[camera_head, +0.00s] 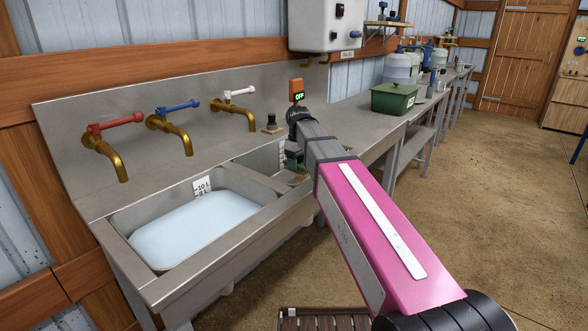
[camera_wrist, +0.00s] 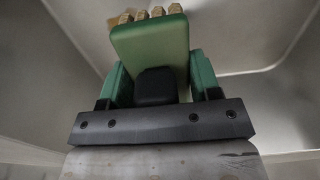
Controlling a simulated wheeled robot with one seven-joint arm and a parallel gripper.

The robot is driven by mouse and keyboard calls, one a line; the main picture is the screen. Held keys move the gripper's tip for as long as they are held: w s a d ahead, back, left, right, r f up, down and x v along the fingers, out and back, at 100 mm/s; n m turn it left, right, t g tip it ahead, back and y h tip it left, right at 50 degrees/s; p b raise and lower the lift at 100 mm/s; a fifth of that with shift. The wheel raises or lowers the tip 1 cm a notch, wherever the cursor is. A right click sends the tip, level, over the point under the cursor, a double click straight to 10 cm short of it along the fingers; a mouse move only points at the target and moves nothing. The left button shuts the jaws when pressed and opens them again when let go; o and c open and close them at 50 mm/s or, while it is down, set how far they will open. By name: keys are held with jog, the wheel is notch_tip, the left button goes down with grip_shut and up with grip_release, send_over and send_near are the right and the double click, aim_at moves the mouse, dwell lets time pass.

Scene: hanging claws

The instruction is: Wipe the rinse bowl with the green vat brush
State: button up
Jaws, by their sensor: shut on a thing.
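The green vat brush (camera_wrist: 150,42) fills the middle of the wrist view, with a row of tan bristle tufts at its far end. My gripper (camera_wrist: 158,78) is shut on it, with a green finger on each side. In the head view my gripper (camera_head: 293,158) reaches down into the smaller right-hand basin (camera_head: 262,160) of the metal sink, which I take as the rinse bowl. Grey basin walls (camera_wrist: 245,38) surround the brush in the wrist view. I cannot tell whether the bristles touch the basin. My arm hides part of the basin.
The left basin (camera_head: 122,222) holds pale water. Red (camera_head: 115,122), blue (camera_head: 178,106) and white (camera_head: 238,92) handled taps stand behind the sink. A green tub (camera_head: 393,99) stands on the bench. The floor at right is clear.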

jog(key=shift+w+d, duration=0.25)
jog(key=shift+w, duration=0.45)
jog(key=shift+f, duration=3.15)
jog(key=shift+s+d+r, duration=0.1)
jog(key=shift+s+d, duration=0.95)
jog(key=shift+d, duration=0.25)
jog(key=shift+f, duration=0.3)
